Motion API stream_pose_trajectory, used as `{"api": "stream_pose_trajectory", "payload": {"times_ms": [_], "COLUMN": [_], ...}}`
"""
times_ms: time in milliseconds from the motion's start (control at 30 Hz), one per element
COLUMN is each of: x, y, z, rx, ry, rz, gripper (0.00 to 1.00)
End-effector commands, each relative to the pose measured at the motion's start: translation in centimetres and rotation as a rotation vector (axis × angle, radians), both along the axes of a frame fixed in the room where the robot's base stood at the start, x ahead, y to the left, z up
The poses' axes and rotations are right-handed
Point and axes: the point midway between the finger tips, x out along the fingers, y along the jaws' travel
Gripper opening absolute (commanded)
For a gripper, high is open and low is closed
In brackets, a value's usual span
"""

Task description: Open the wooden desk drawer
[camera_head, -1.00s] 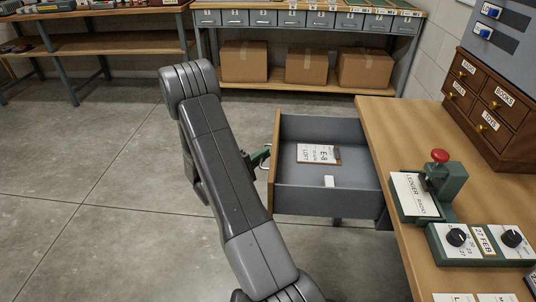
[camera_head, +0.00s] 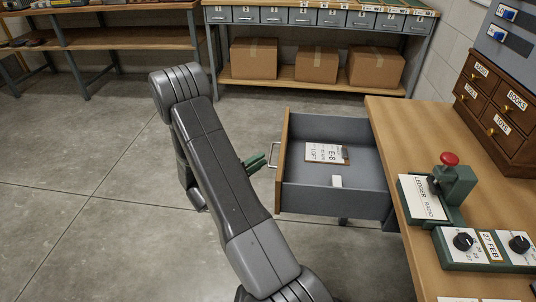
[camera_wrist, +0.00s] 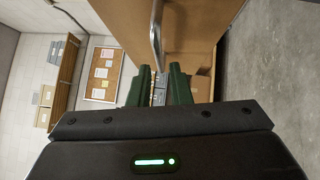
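The wooden desk drawer (camera_head: 283,160) stands pulled far out from the desk (camera_head: 389,150), its grey inside showing. It holds a clipboard with a label (camera_head: 322,152) and a small white piece (camera_head: 337,182). The metal bar handle (camera_head: 272,156) is on its wooden front and also shows in the wrist view (camera_wrist: 156,35). My gripper (camera_head: 258,161) is just left of the handle, apart from it. In the wrist view its two green fingers (camera_wrist: 154,85) are spread with a gap and nothing between them.
A red-knobbed green stamp device (camera_head: 455,180), a dial box (camera_head: 485,247) and a small wooden cabinet (camera_head: 497,110) stand on the desk. Cardboard boxes (camera_head: 316,64) sit on a far shelf. The floor (camera_head: 90,190) left of my arm is clear.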

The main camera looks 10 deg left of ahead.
Motion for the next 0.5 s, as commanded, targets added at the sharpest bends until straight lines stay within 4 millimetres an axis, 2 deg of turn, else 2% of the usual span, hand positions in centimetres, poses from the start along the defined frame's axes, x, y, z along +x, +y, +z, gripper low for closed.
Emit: {"api": "stream_pose_trajectory", "payload": {"times_ms": [33,200,500], "x": [-0.9,-3.5,-6.1], "y": [1.0,3.4,5.6], "z": [-0.1,-0.6,-1.1], "rx": [-0.001,-0.001,-0.001], "ry": [0.001,0.002,0.001], "rz": [0.006,0.005,0.001], "gripper": [0.18,0.18,0.18]}}
